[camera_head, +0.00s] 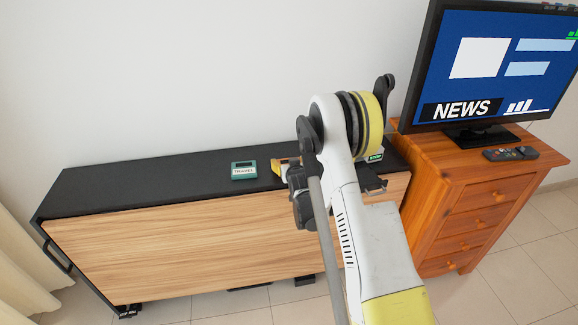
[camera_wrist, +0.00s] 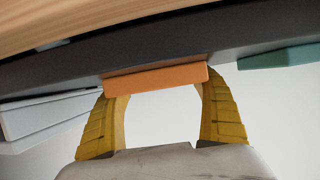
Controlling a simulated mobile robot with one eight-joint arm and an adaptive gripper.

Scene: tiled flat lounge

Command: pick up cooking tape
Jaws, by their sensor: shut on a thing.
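The orange cooking tape (camera_wrist: 155,79) is between the two yellow fingers of my gripper (camera_wrist: 164,90) in the wrist view, with a finger at each end. The gripper is shut on it. In the head view the tape (camera_head: 277,164) shows as a small orange patch at the black cabinet top, partly hidden by my arm; its label cannot be read. I cannot tell whether it still touches the cabinet top.
A teal tape marked TRAVEL (camera_head: 243,170) lies left of my gripper on the black-topped cabinet (camera_head: 140,182). A pale tape with a green label (camera_head: 375,156) is to the right. A television (camera_head: 490,70) and a remote (camera_head: 510,153) are on the wooden drawer unit (camera_head: 480,190).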

